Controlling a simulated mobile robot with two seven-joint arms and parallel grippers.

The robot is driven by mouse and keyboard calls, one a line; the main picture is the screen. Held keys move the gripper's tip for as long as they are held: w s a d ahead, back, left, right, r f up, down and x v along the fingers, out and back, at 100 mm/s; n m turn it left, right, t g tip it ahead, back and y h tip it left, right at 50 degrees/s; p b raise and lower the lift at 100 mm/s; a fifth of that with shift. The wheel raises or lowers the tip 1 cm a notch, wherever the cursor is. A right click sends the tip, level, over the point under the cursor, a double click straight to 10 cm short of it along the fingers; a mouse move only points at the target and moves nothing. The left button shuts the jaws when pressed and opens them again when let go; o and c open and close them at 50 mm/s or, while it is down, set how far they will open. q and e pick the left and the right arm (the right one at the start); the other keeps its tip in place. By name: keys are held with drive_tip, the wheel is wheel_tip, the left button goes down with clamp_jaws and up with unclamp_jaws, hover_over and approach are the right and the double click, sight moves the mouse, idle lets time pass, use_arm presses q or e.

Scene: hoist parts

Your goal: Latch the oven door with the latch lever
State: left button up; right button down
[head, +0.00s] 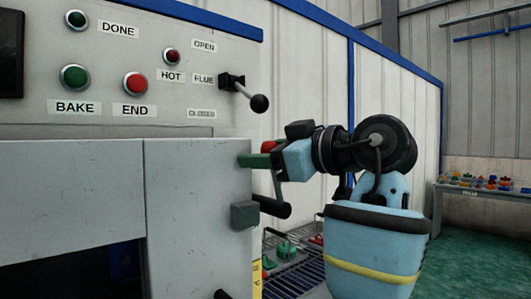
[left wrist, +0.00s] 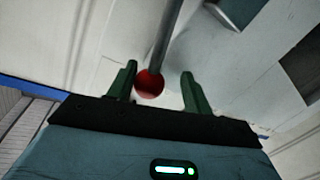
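The latch lever shows a red ball knob (head: 268,146) at the oven's right edge in the head view. In the left wrist view, the red knob (left wrist: 149,83) sits on a grey rod (left wrist: 165,38). My left gripper (head: 255,161) is at the knob, its green fingers pointing left toward the oven. In the left wrist view my left gripper (left wrist: 160,88) is open. The knob is between the fingers, closer to the left one; I cannot tell whether they touch. The oven front (head: 198,215) is light grey; the lever's base is hidden. My right gripper is out of view.
A black-knobbed flue lever (head: 260,103) sticks out above the gripper. A dark handle (head: 272,206) and a grey block (head: 244,214) sit just below it. A wire rack (head: 295,275) is low behind my arm. A table with small coloured parts (head: 485,185) stands at far right.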

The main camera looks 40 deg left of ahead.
use_arm(q)
drive_tip(key=shift+d, duration=0.1)
drive_tip(key=d, duration=0.7)
drive_tip(key=shift+w+d+r+b, duration=0.3)
drive_tip(key=shift+w+b, duration=0.1)
